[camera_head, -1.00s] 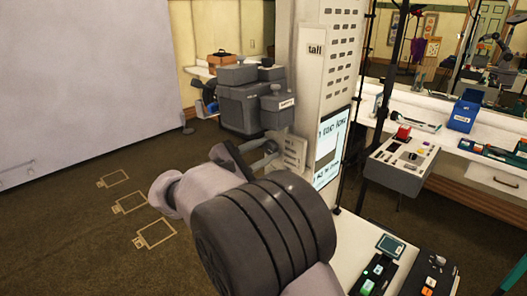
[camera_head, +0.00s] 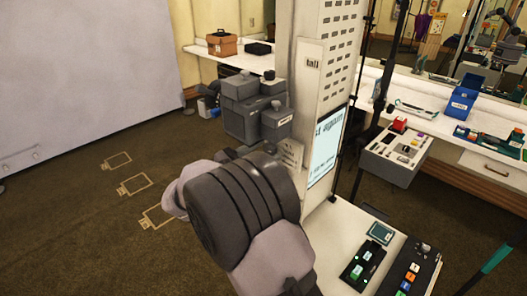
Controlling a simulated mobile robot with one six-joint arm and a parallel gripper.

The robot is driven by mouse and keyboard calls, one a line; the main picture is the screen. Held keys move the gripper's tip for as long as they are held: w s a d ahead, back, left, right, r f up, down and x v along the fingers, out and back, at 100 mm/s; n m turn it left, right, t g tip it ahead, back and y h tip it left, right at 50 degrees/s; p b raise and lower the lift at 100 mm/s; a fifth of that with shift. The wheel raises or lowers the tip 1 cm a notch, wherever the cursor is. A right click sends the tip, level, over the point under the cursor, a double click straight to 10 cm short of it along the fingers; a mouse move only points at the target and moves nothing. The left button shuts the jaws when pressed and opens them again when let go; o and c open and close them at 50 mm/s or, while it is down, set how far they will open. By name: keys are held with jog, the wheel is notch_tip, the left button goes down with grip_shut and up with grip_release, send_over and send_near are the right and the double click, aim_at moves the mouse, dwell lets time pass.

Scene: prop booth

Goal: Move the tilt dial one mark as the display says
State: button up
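The display (camera_head: 326,148) is a pale lit screen on the side of the tall white column (camera_head: 312,95). Its left part is cut off; the large words end in "again", and the smaller line below is too small to read. A dark grey boxy unit (camera_head: 247,112) is mounted left of the column. I cannot make out the tilt dial; my arm covers the area below this unit. My gripper is hidden behind my own arm, so its fingers and anything between them do not show.
A white console (camera_head: 345,235) with a small screen (camera_head: 380,233) and coloured buttons stands at lower right. A grey control box (camera_head: 392,160) with a red button is behind it. A blue bin (camera_head: 462,103) sits on the back counter. Open floor with taped outlines lies left.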

dwell(0.3)
jog(key=p+v, duration=0.3)
jog(key=v, duration=1.4)
jog(key=shift+a, duration=0.2)
jog(key=shift+s, duration=0.1)
